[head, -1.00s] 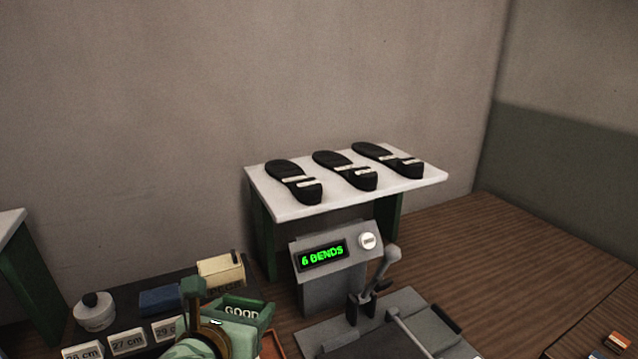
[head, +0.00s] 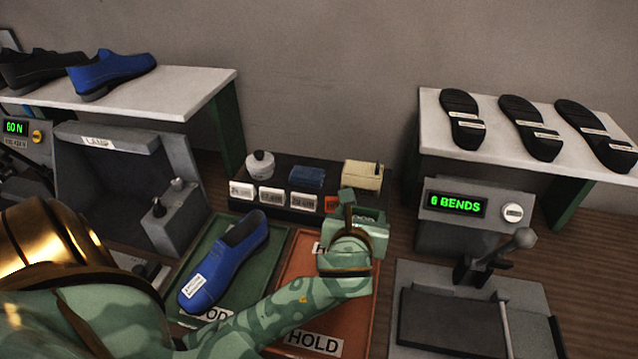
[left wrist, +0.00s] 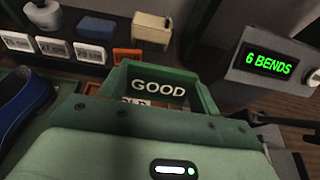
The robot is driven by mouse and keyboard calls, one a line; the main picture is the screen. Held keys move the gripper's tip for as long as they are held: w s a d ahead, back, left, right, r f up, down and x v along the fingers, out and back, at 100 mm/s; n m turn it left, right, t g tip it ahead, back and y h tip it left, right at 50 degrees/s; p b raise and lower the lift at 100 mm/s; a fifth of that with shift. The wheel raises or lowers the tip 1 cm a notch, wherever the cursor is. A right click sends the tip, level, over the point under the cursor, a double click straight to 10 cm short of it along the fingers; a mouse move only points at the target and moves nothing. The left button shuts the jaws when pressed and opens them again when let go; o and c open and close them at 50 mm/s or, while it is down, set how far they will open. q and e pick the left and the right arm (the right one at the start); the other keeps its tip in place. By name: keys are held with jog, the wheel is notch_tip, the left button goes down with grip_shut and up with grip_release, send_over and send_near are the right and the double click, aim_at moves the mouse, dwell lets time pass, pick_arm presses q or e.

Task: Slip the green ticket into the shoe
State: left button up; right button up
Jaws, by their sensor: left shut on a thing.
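A blue shoe (head: 225,262) with a white label on its toe lies on the green tray (head: 193,262) in the head view. Its opening is toward the back. Part of it shows at the left edge of the left wrist view (left wrist: 25,105). My right gripper is not in view.
An orange HOLD tray (head: 290,285) lies under my left arm. Behind stands a dark rack (head: 275,208) with size cards, a white pot and a blue block. A bend tester (head: 462,215) stands right; a grey lamp box (head: 120,180) stands left.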

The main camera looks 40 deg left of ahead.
pick_arm(q)
jog(key=w+a+f+b, duration=0.1)
jog(key=w+f+b, duration=0.1)
jog(key=w+f, duration=0.1)
jog(key=w+a+f+b, duration=0.1)
jog(key=w+f, duration=0.2)
jog(key=w, duration=0.2)
jog(key=w+a+f+b, duration=0.2)
jog(key=w+f, duration=0.1)
jog(key=w, duration=0.1)
jog(key=shift+w+f+b, duration=0.1)
jog(key=shift+w+b, duration=0.2)
jog(key=f, duration=0.1)
jog(key=f+b, duration=0.2)
jog(key=f, duration=0.1)
jog(key=shift+w, duration=0.3)
jog(key=shift+r, duration=0.15)
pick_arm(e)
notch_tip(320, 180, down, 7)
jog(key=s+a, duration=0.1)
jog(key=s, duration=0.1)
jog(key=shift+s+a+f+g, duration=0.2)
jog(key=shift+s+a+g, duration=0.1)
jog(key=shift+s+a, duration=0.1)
pick_arm(q)
jog(key=o, duration=0.7)
jog(key=shift+c, duration=0.2)
